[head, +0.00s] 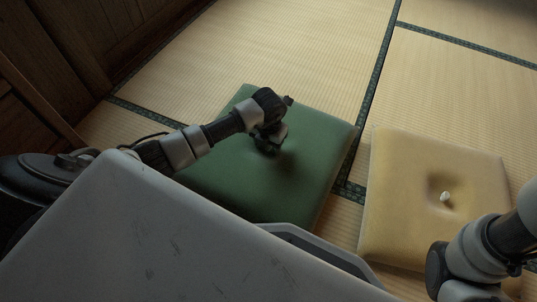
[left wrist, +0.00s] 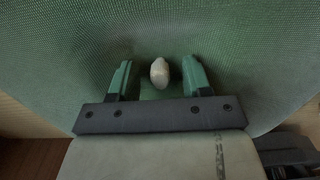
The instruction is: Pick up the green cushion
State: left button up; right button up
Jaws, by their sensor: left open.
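The green cushion (head: 303,163) lies flat on the tatami floor in the middle of the head view. It fills most of the left wrist view (left wrist: 70,50). My left gripper (head: 268,146) is over the middle of the cushion. In the left wrist view its two fingers (left wrist: 158,80) are apart, one on each side of a pale oval tuft (left wrist: 159,72) at the cushion's centre. The fingers do not close on the tuft. Whether the fingertips touch the fabric is hard to tell. My right arm shows at the lower right of the head view, but its gripper is not visible.
A yellow cushion (head: 405,165) with a white tuft (head: 445,197) lies to the right of the green one. Dark wooden panelling (head: 75,45) runs along the left. The tatami floor (head: 290,45) beyond the cushions is clear.

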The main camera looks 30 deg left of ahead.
pick_arm(q)
jog(key=shift+f, duration=0.15)
grip_shut()
jog(key=shift+w, duration=0.1)
dwell(0.4)
